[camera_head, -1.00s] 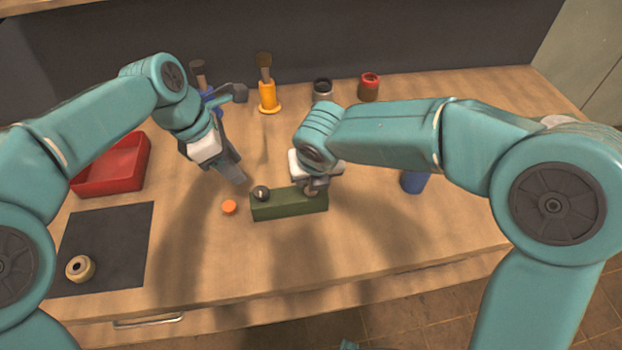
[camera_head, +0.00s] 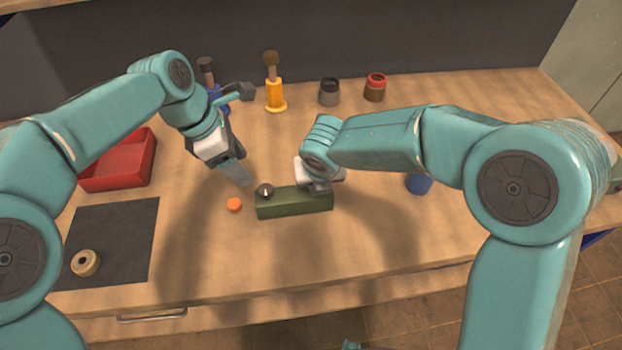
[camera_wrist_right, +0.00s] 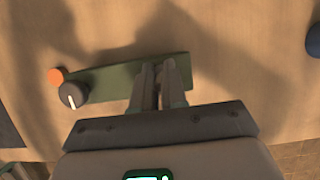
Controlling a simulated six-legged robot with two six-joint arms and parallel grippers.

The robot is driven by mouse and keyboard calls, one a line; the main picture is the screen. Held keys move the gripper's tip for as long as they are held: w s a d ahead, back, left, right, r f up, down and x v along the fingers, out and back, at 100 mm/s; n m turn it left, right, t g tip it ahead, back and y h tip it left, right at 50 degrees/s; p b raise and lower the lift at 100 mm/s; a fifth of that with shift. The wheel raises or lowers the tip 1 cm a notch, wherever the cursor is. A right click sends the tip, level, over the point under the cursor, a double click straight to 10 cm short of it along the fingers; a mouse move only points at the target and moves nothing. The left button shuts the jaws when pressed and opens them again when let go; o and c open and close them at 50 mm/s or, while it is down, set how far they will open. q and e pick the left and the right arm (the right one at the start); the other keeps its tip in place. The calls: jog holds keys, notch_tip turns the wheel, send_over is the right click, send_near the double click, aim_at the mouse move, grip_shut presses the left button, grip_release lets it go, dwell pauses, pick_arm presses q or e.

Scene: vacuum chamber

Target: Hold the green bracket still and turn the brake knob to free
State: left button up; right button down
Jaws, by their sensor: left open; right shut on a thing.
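The green bracket (camera_head: 293,203) is a long green block lying on the bench in the middle. The brake knob (camera_head: 265,191) is a dark round knob with a white mark at the bracket's left end; it also shows in the right wrist view (camera_wrist_right: 73,95). My right gripper (camera_head: 320,187) is shut on the right part of the bracket; its fingers (camera_wrist_right: 162,90) show over the green body in the wrist view. My left gripper (camera_head: 238,177) is open and empty, above and to the left of the knob, apart from it.
An orange disc (camera_head: 234,205) lies just left of the bracket. A red tray (camera_head: 118,162), a dark mat (camera_head: 125,225) with a tan ring (camera_head: 86,263), a blue cylinder (camera_head: 419,184) and several items at the back stand around. The front of the bench is clear.

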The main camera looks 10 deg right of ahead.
pick_arm(q)
jog(key=s+f+m+g+h, duration=0.1)
jog(key=s+f+g+h, duration=0.25)
jog(key=f, duration=0.25)
jog(key=n+t+h, duration=0.4)
jog(key=t+h, duration=0.5)
jog(key=h, duration=0.1)
send_near(259, 193)
jog(key=shift+s+r+y, duration=0.2)
jog(key=shift+s+y, duration=0.05)
jog(key=shift+w+d+t, duration=0.15)
jog(key=shift+d+t, duration=0.05)
jog(key=shift+t, duration=0.05)
jog(key=x, duration=1.1)
jog(key=shift+w+d+f, duration=0.1)
jog(key=shift+d+f, duration=0.05)
jog(key=c, duration=1)
